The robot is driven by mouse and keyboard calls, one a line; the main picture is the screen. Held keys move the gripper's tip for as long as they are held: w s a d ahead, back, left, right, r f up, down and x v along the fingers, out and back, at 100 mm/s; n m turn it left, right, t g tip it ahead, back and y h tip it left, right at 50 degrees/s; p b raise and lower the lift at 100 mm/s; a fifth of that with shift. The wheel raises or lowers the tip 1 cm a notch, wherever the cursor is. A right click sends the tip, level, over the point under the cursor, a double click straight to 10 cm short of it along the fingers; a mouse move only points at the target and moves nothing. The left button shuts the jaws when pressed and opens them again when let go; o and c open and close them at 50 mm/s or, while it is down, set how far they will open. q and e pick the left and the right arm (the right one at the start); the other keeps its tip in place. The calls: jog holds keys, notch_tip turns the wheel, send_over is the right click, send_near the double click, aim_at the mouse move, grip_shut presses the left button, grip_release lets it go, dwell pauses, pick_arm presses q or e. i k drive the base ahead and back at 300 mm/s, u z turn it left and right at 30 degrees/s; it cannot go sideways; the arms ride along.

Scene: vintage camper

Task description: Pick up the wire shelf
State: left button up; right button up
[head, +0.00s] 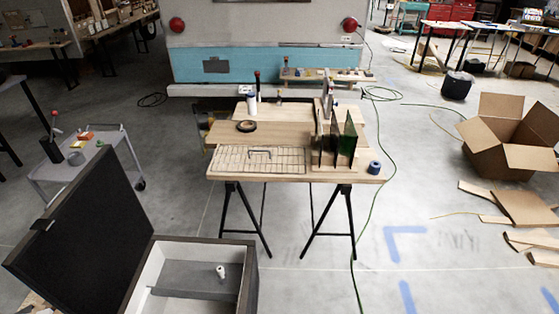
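The wire shelf (283,161), a flat rectangular wire grid, lies on the front left part of a wooden worktable (283,116) in the head view. A small bluish bent handle-like piece (260,154) lies on or over the grid; I cannot tell whether it is attached. Neither of my grippers is in view.
Dark upright panels in a wooden rack (333,139), a black tape roll (246,126) and a blue roll (374,168) share the table. Trestle legs stand below. An open chest (247,272) is at front left, a cardboard box (509,137) at right. A green cable crosses the floor.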

aim_at(259, 155)
jog(key=z, duration=0.3)
jog(key=k, duration=0.35)
jog(key=z, duration=1.4)
jog(key=i, duration=0.95)
jog(key=u, duration=1)
jog(key=i, duration=0.6)
jog(key=u, duration=0.6)
